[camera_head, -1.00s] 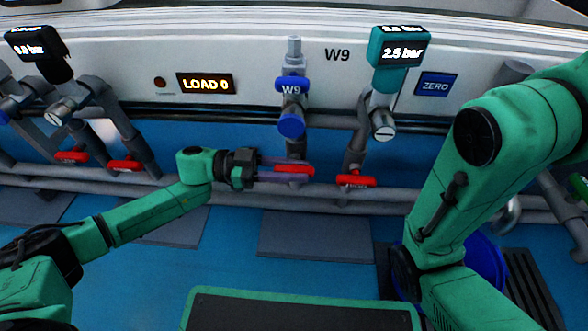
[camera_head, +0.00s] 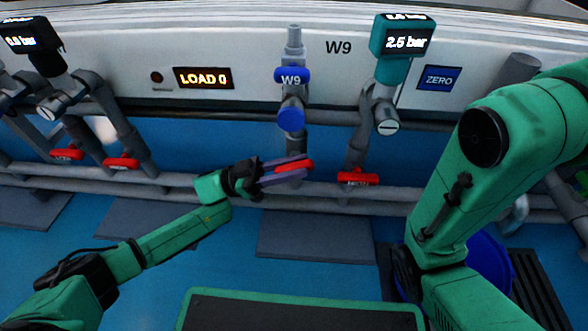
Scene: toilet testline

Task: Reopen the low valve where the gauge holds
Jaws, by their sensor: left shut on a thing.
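My left gripper (camera_head: 286,174) is shut on the red handle of a low valve (camera_head: 308,165), below the blue-capped fitting marked W9 (camera_head: 291,76). The fingers hide much of this handle, which looks slightly angled. A second red valve handle (camera_head: 357,178) lies level to the right, below the teal gauge (camera_head: 402,42), which reads 2.5 bar. At the left, a dark gauge (camera_head: 27,38) reads 0.0 bar, above two more red valve handles (camera_head: 121,163). My right arm stands at the right; its gripper is not visible.
Grey horizontal pipes (camera_head: 410,209) run along the wall behind the valves. A LOAD 0 display (camera_head: 203,78) and a blue ZERO plate (camera_head: 437,78) are on the white panel. A green-rimmed dark tray (camera_head: 300,296) is in front; a blue bucket (camera_head: 487,262) stands at the right.

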